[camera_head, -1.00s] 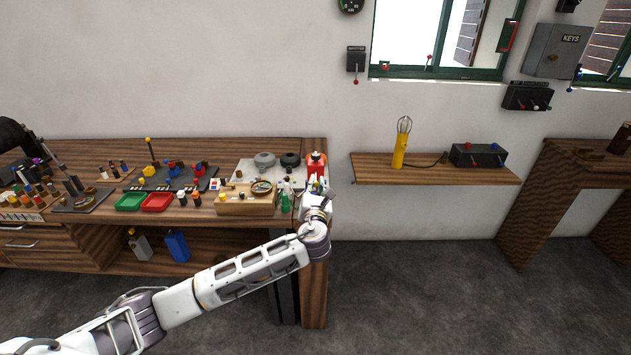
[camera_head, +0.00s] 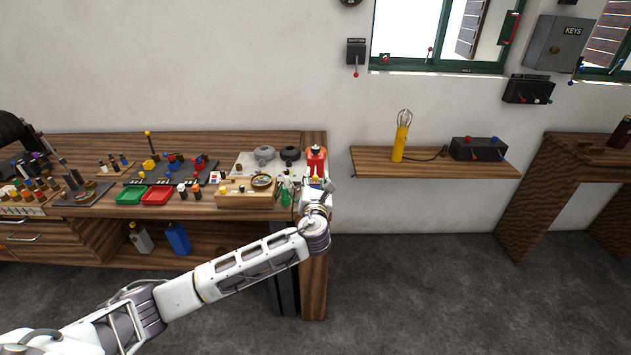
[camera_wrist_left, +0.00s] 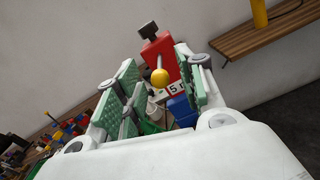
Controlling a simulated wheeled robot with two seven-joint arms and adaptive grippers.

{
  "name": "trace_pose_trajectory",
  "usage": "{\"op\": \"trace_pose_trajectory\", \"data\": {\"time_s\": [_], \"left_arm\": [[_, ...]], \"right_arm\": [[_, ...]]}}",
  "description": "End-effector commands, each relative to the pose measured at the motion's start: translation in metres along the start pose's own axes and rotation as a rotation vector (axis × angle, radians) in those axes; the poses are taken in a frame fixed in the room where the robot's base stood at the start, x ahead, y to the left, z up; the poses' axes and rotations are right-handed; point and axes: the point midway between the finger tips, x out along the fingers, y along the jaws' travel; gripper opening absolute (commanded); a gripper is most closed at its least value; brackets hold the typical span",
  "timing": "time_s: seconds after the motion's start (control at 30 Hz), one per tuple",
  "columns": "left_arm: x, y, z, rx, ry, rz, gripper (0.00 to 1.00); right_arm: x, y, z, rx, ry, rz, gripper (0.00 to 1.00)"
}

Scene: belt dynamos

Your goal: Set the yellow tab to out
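A small yellow ball-shaped knob (camera_wrist_left: 160,77), which I take as the yellow tab, shows in the left wrist view against a red upright body (camera_wrist_left: 159,55) with a dark top. A blue block (camera_wrist_left: 182,110) and a white label with black digits (camera_wrist_left: 174,88) are below it. In the head view the red body (camera_head: 316,157) stands at the bench's right end. My left gripper (camera_wrist_left: 157,95) is open, its green-padded fingers either side of the knob in the picture; I see no contact. In the head view this gripper (camera_head: 316,185) is small and partly hidden by its wrist.
A wall shelf (camera_head: 375,167) with a yellow lamp (camera_head: 401,143) is to the right, across a gap.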

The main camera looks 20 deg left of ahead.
Motion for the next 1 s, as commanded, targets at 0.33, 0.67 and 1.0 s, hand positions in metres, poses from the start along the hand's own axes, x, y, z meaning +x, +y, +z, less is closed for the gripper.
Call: {"op": "trace_pose_trajectory", "data": {"time_s": [0.33,0.67,1.0], "left_arm": [[-0.022,-0.001,-0.001,0.001,0.000,-0.002,0.39],[-0.066,-0.001,-0.001,0.000,0.001,-0.002,0.39],[-0.108,-0.001,-0.001,0.001,0.001,-0.002,0.39]], "right_arm": [[0.000,-0.002,0.000,0.001,0.000,-0.002,0.40],[0.000,-0.002,-0.001,0.001,0.001,-0.002,0.40],[0.000,-0.002,-0.001,0.001,0.001,-0.002,0.40]]}}
